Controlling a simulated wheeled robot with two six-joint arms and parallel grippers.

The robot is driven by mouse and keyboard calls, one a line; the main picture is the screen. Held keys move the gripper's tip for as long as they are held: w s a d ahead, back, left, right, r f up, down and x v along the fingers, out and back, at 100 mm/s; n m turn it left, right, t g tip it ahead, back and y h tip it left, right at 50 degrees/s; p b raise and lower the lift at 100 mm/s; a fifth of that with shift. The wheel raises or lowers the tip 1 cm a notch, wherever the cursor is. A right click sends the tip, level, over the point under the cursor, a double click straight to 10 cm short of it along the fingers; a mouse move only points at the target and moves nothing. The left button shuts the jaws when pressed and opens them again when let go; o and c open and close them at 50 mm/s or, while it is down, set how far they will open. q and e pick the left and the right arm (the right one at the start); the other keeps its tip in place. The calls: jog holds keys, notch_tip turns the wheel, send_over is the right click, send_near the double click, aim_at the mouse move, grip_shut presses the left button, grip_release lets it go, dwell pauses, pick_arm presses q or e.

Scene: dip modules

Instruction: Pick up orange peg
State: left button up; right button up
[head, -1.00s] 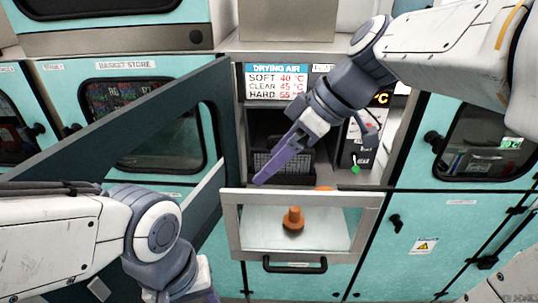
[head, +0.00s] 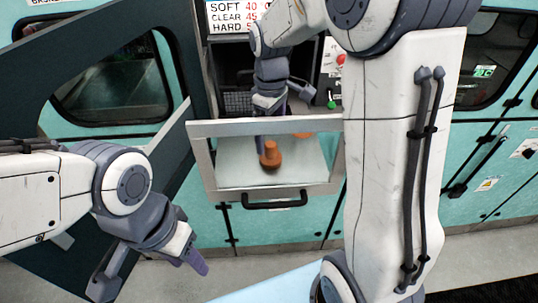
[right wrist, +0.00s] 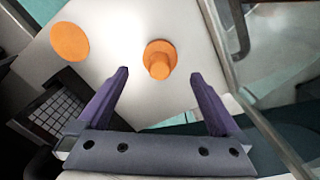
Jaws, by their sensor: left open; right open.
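The orange peg (head: 270,156) stands on a white shelf inside the glass-fronted pull-out drawer. In the right wrist view the orange peg (right wrist: 159,60) has a round flange and a narrower stub. It lies between and just beyond the fingertips of my right gripper (right wrist: 160,74), which is open and empty. In the head view my right gripper (head: 263,137) reaches in behind the drawer's top rail, with a purple finger close to the peg; contact cannot be told. My left gripper (head: 197,262) is open and empty, low at the left, away from the peg.
A flat orange disc (right wrist: 70,42) lies on the same shelf, apart from the peg. The drawer's metal frame (head: 202,165) and handle (head: 275,204) are at the front. An open dark door (head: 100,40) stands at the left. A dark basket (right wrist: 55,112) is beside the shelf.

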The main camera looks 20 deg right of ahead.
jog(key=shift+f, duration=0.85)
notch_tip(320, 180, down, 4)
jog(key=shift+s+d+f+p, duration=0.1)
jog(key=shift+p, duration=1.1)
jog(key=shift+f, duration=0.6)
jog(key=c, duration=1.4)
